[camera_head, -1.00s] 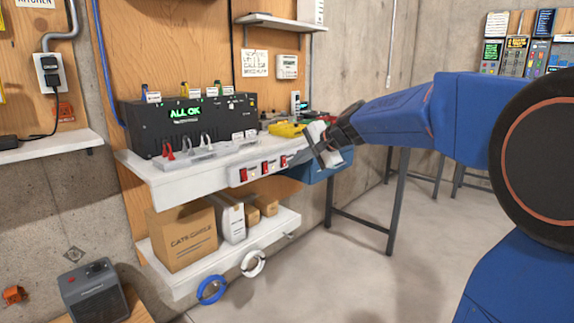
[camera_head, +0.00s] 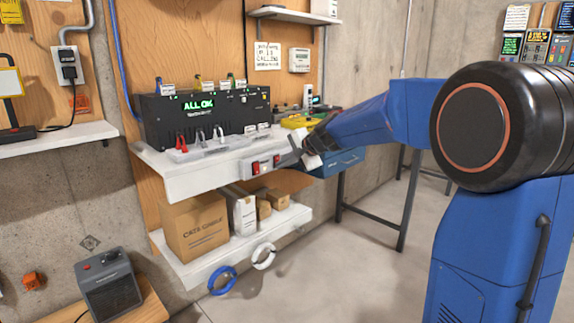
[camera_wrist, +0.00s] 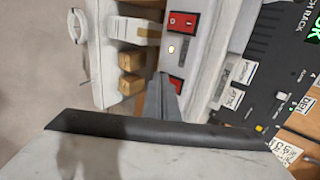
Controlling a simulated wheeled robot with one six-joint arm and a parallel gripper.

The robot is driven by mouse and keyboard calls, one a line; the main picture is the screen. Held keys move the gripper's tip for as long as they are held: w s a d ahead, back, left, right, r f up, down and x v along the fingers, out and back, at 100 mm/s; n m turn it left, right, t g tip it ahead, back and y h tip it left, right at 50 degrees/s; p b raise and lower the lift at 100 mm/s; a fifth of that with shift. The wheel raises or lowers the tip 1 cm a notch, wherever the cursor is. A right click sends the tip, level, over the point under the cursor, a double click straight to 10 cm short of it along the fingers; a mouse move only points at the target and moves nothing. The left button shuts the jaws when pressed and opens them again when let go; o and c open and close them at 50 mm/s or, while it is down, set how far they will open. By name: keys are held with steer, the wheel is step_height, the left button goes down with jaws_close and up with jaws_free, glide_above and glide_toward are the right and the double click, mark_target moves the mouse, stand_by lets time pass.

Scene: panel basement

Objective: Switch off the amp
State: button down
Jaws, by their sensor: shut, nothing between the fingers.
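A white power strip (camera_head: 248,169) with red rocker switches runs along the front edge of the upper shelf. In the head view two red switches show, a left one (camera_head: 255,168) and a right one (camera_head: 277,160) close to my gripper (camera_head: 291,160). In the wrist view one red switch (camera_wrist: 183,23) is clear, with a lit lamp (camera_wrist: 171,48) beside it. Another red switch (camera_wrist: 176,84) is partly covered by my gripper (camera_wrist: 158,84). My gripper is shut and empty, its tip at the strip; contact cannot be told. I cannot read which switch belongs to the amp.
A black rack (camera_head: 205,117) with a green "ALL OK" display stands on the upper shelf (camera_head: 185,180). Boxes stand on the lower shelf (camera_head: 205,270). A blue drawer box (camera_head: 340,163) sits right of the strip. A grey grilled box (camera_head: 108,287) stands lower left.

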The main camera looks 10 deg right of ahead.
steer(key=shift+w+a+f, duration=0.1)
steer(key=shift+w, duration=0.05)
stand_by(0.3)
steer(key=shift+r, duration=0.9)
